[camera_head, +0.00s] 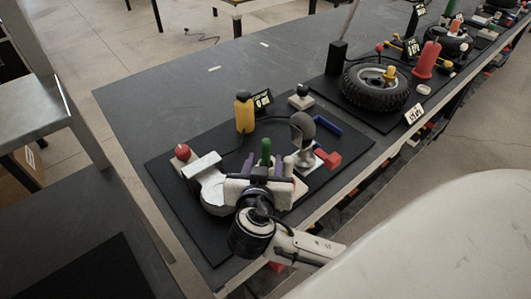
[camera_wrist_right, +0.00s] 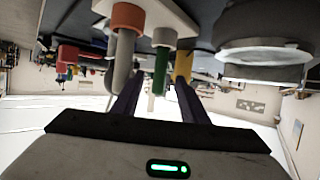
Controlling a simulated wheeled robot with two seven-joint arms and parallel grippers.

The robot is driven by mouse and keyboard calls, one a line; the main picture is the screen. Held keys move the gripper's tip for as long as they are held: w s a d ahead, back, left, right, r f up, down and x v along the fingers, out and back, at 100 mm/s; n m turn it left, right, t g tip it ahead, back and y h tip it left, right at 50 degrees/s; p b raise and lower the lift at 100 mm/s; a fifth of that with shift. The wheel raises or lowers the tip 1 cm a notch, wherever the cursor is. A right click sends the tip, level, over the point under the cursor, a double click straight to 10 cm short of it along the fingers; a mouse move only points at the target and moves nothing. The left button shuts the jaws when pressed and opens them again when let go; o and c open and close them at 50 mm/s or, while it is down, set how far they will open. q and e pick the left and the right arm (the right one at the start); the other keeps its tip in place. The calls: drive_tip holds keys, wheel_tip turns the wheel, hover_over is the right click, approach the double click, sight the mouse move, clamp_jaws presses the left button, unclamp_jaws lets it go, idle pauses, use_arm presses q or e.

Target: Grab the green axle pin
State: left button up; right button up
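The green axle pin (camera_head: 266,148) stands upright on the near part of the black mat (camera_head: 215,246). It also shows in the right wrist view (camera_wrist_right: 160,72), where the picture looks upside down and the pin hangs from a pale round base. My right gripper (camera_head: 268,163) reaches in from the lower right, with one finger on each side of the pin. In the right wrist view, the fingers (camera_wrist_right: 157,88) are apart and the pin shows in the gap between them, with no clear contact. The gripper's body hides the pin's lower part in the head view. My left gripper is out of view.
A grey curved part (camera_head: 303,128) stands close right of the pin, near a red piece (camera_head: 328,158) and a blue piece (camera_head: 328,125). A yellow cylinder (camera_head: 244,114) stands behind. A tyre (camera_head: 376,90) lies further right. The table's far left is clear.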

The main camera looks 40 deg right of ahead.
sight(266, 154)
drive_tip(key=x, duration=0.6)
drive_tip(key=shift+w+d+p, duration=0.15)
drive_tip(key=shift+p, duration=0.15)
clamp_jaws()
